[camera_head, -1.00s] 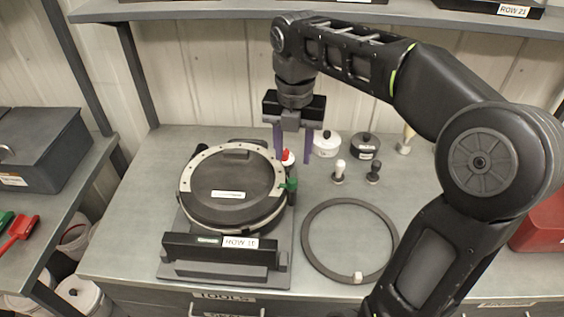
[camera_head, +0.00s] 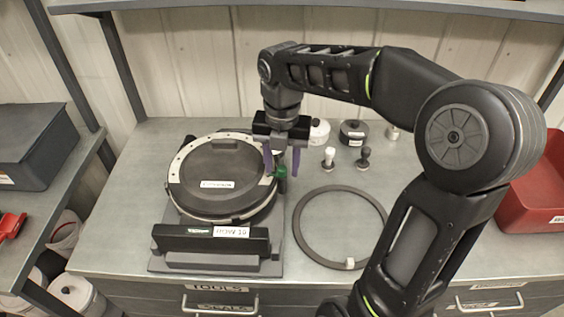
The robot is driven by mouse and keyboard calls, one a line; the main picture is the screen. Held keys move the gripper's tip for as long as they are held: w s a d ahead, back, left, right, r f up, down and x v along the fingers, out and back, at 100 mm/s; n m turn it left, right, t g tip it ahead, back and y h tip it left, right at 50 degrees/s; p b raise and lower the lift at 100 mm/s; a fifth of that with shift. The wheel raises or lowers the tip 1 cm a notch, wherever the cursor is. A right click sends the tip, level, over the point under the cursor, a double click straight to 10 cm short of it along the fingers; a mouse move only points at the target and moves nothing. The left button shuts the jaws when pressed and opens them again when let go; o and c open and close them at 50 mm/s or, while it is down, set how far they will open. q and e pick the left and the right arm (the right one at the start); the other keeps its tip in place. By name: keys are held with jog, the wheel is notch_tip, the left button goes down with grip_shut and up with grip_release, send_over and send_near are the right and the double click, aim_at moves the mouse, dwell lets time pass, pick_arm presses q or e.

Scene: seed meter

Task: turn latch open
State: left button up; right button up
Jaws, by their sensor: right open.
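The seed meter (camera_head: 215,172) stands on the bench, a round dark housing with a light dotted rim and a black front bar labelled ROW. My right gripper (camera_head: 282,166) points down over that edge, with purple fingers apart. The gripper hides the red knob area beside the latch. My left gripper is not in view.
A dark ring (camera_head: 340,262) lies right of the meter. Behind it are a white pot (camera_head: 319,133), a dark pot (camera_head: 353,132) and two small knobbed pieces (camera_head: 329,158). A red bin (camera_head: 535,200) is at the right.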

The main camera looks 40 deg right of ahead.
jog(key=shift+c, duration=0.5)
grip_shut()
